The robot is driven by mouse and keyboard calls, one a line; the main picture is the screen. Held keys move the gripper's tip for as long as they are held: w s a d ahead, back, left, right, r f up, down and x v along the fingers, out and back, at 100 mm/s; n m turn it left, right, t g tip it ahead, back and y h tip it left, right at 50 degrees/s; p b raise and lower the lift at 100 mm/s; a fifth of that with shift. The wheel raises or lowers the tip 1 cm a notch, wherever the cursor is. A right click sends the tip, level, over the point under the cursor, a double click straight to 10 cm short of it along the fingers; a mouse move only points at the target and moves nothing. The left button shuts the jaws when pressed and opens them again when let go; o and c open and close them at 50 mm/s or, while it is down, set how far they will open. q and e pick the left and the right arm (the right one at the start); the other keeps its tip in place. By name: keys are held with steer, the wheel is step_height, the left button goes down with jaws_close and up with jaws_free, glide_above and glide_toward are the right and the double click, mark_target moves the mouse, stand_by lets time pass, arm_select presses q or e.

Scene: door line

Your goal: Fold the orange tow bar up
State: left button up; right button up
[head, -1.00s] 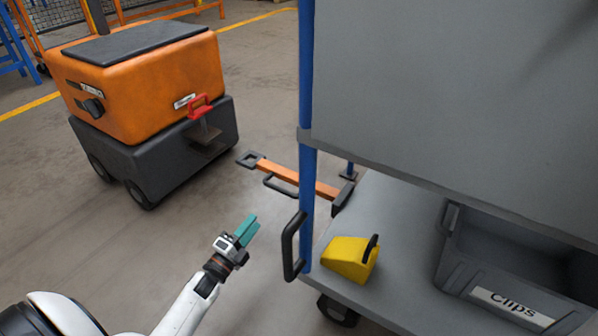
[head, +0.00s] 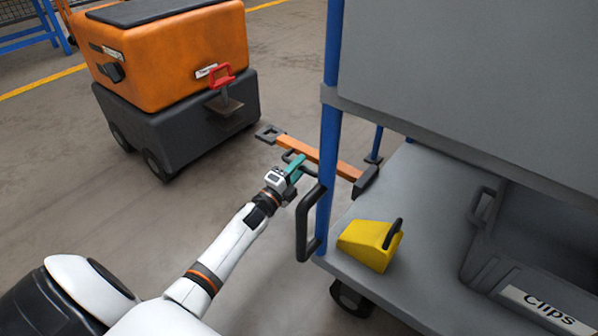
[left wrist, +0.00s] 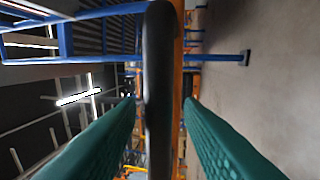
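The orange tow bar (head: 303,148) is down, running low from the cart toward the orange tug, with a dark hitch end at its far left. Its black grab handle (left wrist: 158,95) runs upright through the middle of the left wrist view, with the orange bar (left wrist: 178,60) just behind. My left gripper (head: 295,168) is at this handle. Its teal fingers (left wrist: 161,105) are open, one on each side of the handle, with gaps visible. Whether the handle lies fully between the fingertips or just ahead is hard to tell. My right gripper is out of view.
The grey cart (head: 412,190) with a blue post (head: 329,170) and a black side handle (head: 303,225) stands right of my left gripper. A yellow wedge (head: 366,245) and a Clips bin (head: 490,255) are on its deck. The orange tug (head: 180,60) stands far left. Floor left is clear.

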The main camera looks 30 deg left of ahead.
arm_select(q)
steer(key=shift+w+r, duration=0.1)
steer(key=shift+w, duration=0.05)
steer(key=shift+c, duration=0.2)
jaws_close()
steer(key=shift+r, duration=0.3)
